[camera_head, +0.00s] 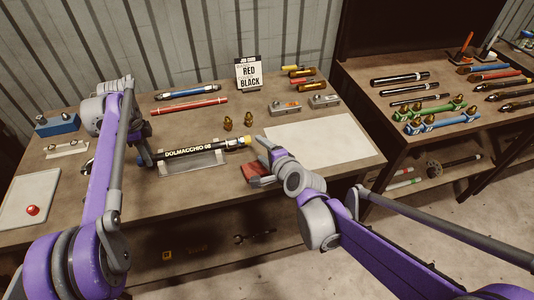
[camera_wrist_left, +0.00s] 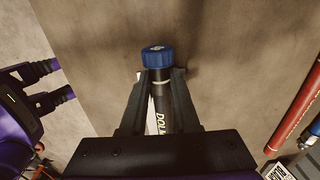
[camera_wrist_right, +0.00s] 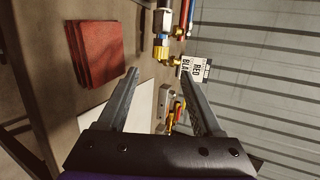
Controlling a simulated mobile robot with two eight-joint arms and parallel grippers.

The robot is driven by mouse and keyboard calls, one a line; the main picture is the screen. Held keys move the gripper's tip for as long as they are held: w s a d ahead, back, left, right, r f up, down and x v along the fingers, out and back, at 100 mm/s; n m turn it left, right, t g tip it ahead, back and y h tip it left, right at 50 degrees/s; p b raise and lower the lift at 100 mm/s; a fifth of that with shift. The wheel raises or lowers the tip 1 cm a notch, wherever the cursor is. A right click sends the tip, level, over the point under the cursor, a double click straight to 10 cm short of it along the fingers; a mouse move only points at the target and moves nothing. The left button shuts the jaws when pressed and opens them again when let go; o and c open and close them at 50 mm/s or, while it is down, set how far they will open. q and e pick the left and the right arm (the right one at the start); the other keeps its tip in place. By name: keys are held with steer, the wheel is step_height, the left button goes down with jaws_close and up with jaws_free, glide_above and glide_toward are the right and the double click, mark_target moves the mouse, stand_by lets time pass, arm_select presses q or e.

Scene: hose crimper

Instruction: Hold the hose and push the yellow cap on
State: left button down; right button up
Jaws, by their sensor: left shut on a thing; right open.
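The black hose (camera_head: 190,152), lettered DOLMACCHIO 08, lies over a grey metal cradle (camera_head: 200,165) on the bench. My left gripper (camera_head: 147,157) is shut on its left end. In the left wrist view, the fingers (camera_wrist_left: 160,80) grip the hose (camera_wrist_left: 160,95) just below a blue cap (camera_wrist_left: 158,57). The yellow cap (camera_head: 246,140) is at the hose's right end; how far it is seated I cannot tell. My right gripper (camera_head: 261,158) is open just right of the cap. In the right wrist view, the yellow cap (camera_wrist_right: 161,51) is ahead of the open, empty fingers (camera_wrist_right: 160,76).
A folded red cloth (camera_head: 254,172) lies by my right gripper. Brass fittings (camera_head: 228,123), a red hose (camera_head: 190,107) and a job card (camera_head: 249,73) are behind the hose. A pale mat (camera_head: 320,142) is clear to the right. A white board (camera_head: 30,197) lies at the left.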

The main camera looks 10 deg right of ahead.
steer(key=shift+v, duration=1.7)
arm_select(q)
steer(key=c, duration=0.6)
jaws_free()
steer(key=shift+o, duration=0.2)
